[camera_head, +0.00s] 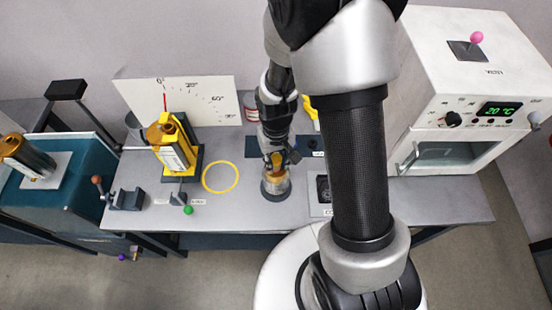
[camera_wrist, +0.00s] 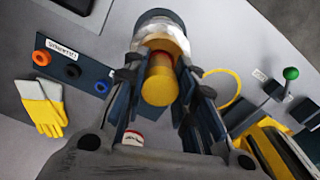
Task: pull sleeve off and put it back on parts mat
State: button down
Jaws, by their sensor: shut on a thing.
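My gripper (camera_head: 277,163) points down over the bench and is shut on a yellow cylinder (camera_wrist: 160,85) with a reddish band near its far end. In the wrist view the cylinder lies between the two fingers (camera_wrist: 162,62). Beyond it are a pale, clear-looking cup and a dark round base (camera_wrist: 160,16); in the head view the base (camera_head: 275,192) stands on the bench. I cannot tell where the sleeve ends and the part under it begins. The dark blue parts mat (camera_wrist: 97,80) carries orange, blue and black rings; part of it (camera_head: 254,150) shows behind my gripper.
Yellow gloves (camera_wrist: 43,108) lie past the mat. A white oven (camera_head: 475,85) stands right. My arm hides some bench.

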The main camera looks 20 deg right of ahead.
aim_at(276, 157)
jog(key=shift+r+p, duration=0.55)
jog(key=shift+r, duration=0.2)
dwell(0.4)
jog(key=shift+r+p, duration=1.65)
jog(key=shift+r, duration=0.55)
jog(key=shift+w, duration=0.15)
jog(key=shift+w+r+b, duration=0.2)
jog(key=shift+w+b, duration=0.5)
jog(key=shift+b, duration=0.25)
jog(key=shift+w+r+b, duration=0.2)
jog(key=shift+w+b, duration=0.45)
jog(key=shift+b, duration=0.25)
jog(key=shift+w+r+b, duration=0.2)
jog(key=shift+w+b, duration=0.5)
jog(key=shift+b, duration=0.25)
jog(key=shift+d, duration=0.1)
